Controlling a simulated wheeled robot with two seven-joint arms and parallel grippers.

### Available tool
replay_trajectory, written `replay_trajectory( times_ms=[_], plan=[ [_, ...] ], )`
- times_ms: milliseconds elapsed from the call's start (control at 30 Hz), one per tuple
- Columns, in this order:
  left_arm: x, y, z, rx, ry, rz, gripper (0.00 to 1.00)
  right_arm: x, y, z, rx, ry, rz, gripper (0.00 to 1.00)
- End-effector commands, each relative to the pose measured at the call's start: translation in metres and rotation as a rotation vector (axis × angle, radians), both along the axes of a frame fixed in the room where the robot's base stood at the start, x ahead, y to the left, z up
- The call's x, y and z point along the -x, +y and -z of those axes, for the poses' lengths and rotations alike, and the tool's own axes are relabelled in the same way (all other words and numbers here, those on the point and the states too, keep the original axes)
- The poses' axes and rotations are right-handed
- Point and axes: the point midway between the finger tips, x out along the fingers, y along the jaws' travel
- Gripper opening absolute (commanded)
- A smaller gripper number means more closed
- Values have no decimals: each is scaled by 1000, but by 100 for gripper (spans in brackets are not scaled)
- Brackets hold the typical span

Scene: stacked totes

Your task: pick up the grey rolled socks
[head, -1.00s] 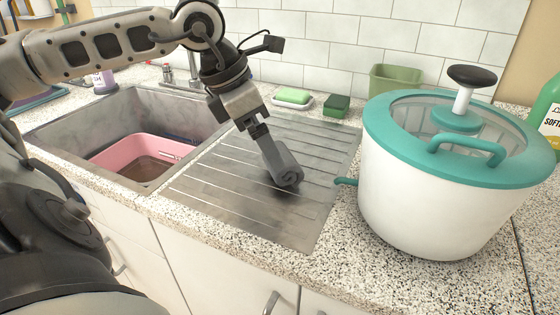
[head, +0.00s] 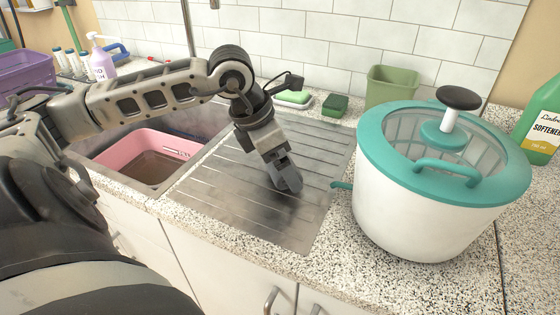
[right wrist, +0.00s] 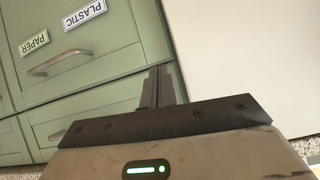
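The grey rolled socks (head: 288,182) lie on the ribbed metal drainboard (head: 215,205) beside the sink, their rounded end toward the front right in the head view. My left gripper (head: 279,168) reaches down over them from the upper left. Its fingers overlap the upper part of the roll and hide it. Grey fingers against grey cloth do not show whether they grip it. My right gripper (right wrist: 160,87) shows only in the right wrist view, its fingers together and empty, in front of green cabinet fronts.
A white pot with a teal lid (head: 435,170) stands right of the drainboard. Behind are a green sponge (head: 335,105), a soap dish (head: 294,98) and a green container (head: 391,86). A pink basin (head: 150,150) sits in the sink. The drainboard's front part is clear.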

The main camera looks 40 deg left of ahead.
Motion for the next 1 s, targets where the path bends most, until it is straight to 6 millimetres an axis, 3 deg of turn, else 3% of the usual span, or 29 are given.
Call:
replay_trajectory(
  times_ms=[200, 367, 767, 1000],
  plan=[
    [0, 0, 1, -1, 0, 0, 100, 0, 0, 1, 2, 2, -2, 0],
    [0, 0, 1, -1, 0, 0, 56, 1, 0, 1, 1, 3, -3, 0],
    [-1, 0, -3, -1, -2, -1, 54, 1, 1, 1, 0, 3, -3, 0],
    [-1, 0, -33, 0, -8, 0, 54, 1, 1, 1, -4, 1, -4, 0]
  ],
)
